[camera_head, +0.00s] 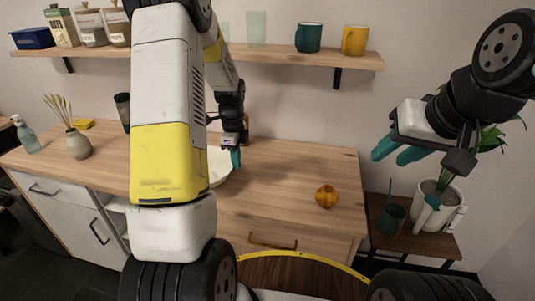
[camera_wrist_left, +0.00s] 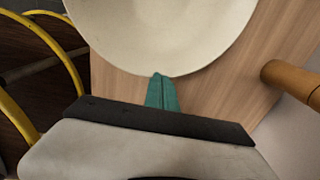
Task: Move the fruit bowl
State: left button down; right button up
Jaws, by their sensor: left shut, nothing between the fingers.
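A cream bowl (camera_head: 219,166) sits on the wooden counter, largely hidden behind my left arm in the head view. In the left wrist view the bowl (camera_wrist_left: 165,35) fills the top, and the part of it in view looks plain and bare. My left gripper (camera_head: 235,158) is shut and empty. Its teal fingers (camera_wrist_left: 162,92) are right at the bowl's near rim; I cannot tell whether they touch it. An orange fruit (camera_head: 326,197) lies on the counter to the right of the bowl. My right gripper (camera_head: 390,157) is open and empty, raised right of the counter.
A wall shelf (camera_head: 280,55) holds jars, a green mug (camera_head: 308,37) and a yellow mug (camera_head: 354,40). A brown cylinder (camera_wrist_left: 292,80) stands near the bowl. A potted plant (camera_head: 437,203) stands low at the right. The counter around the fruit is clear.

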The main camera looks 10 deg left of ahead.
pick_arm(q)
send_over(216, 176)
jog(key=shift+a, duration=0.15)
dwell(0.3)
